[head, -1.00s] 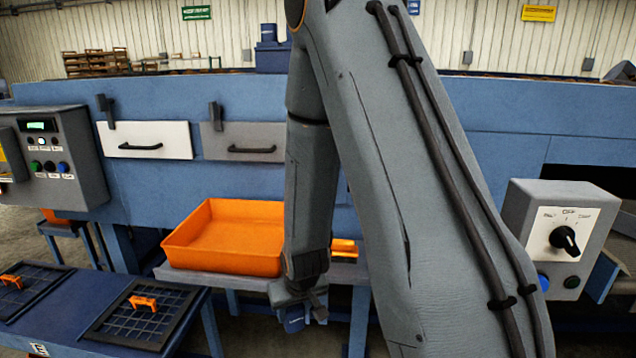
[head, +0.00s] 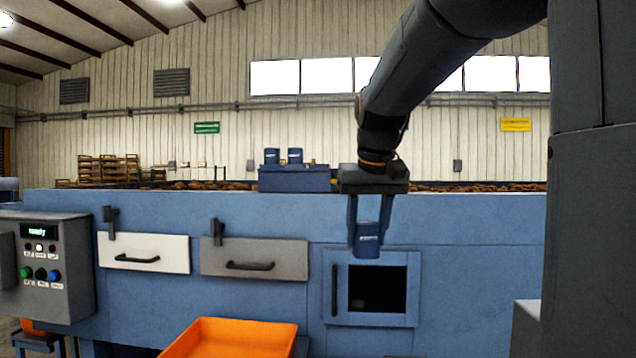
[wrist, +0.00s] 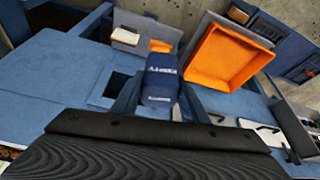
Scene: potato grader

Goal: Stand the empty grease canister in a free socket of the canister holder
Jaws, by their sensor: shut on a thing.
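My gripper (head: 368,238) is shut on a small blue canister (head: 367,241) with a white label, held upright in front of the blue machine face. The canister also shows between the fingers in the wrist view (wrist: 160,80). The canister holder (head: 294,179) is a dark blue box on the machine's top edge, left of my gripper. Two blue canisters, the left one (head: 271,156) and the right one (head: 295,156), stand in it. Its sockets cannot be made out from this angle.
An orange tray (head: 232,340) stands below, at the front of the machine. A square dark opening (head: 377,289) lies below the held canister. A white drawer (head: 145,253) and a grey drawer (head: 255,258) are to the left. The air above the machine's top edge is clear around the holder.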

